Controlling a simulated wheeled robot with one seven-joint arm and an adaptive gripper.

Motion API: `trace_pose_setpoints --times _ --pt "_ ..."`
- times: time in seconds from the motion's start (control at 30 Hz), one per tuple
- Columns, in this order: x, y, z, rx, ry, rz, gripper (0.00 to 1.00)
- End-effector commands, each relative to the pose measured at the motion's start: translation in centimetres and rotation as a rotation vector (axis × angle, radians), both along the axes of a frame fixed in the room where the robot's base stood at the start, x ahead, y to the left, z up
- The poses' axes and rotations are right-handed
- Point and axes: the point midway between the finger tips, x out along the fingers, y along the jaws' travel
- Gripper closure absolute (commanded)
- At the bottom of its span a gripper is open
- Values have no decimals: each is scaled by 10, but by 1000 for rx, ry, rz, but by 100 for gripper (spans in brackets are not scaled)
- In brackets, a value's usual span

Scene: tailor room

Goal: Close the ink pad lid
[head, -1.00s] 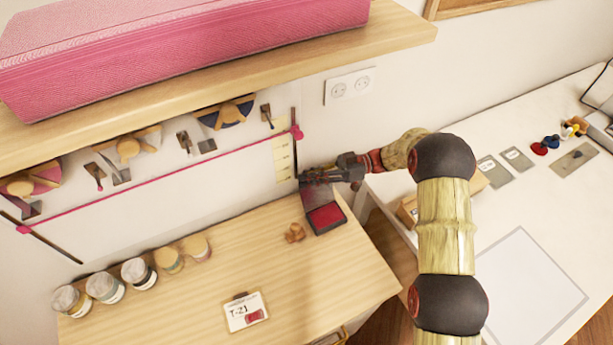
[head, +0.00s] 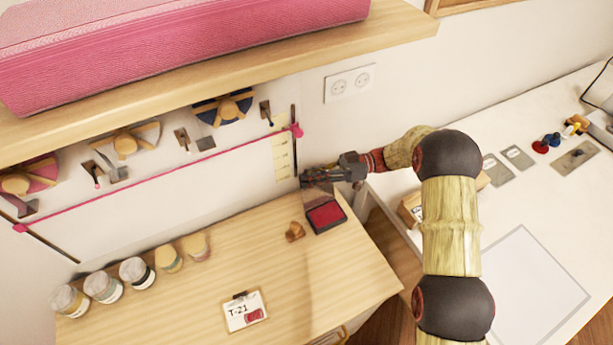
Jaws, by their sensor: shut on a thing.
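The ink pad (head: 326,215) is a small dark case with a red pad. It lies on the wooden table near the back right corner. Its lid (head: 318,190) stands raised at the far side of the case, partly covered by my gripper. My gripper (head: 306,180) is at the lid's upper edge, reaching in from the right, and is shut on the lid. The red pad is still exposed. The fingertips are small and dark in this view.
A small brown wooden piece (head: 294,231) lies left of the pad. A card marked T-21 (head: 246,311) lies at the front, and several jars (head: 133,272) line the back left. A pink case (head: 180,45) sits on the shelf above. The table middle is clear.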

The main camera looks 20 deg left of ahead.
Motion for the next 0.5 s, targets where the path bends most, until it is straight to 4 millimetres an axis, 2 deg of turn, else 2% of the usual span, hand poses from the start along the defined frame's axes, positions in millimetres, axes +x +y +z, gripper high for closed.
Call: trace_pose_setpoints --times 0.5 --pt "-30 -40 6 1 -1 -4 100"
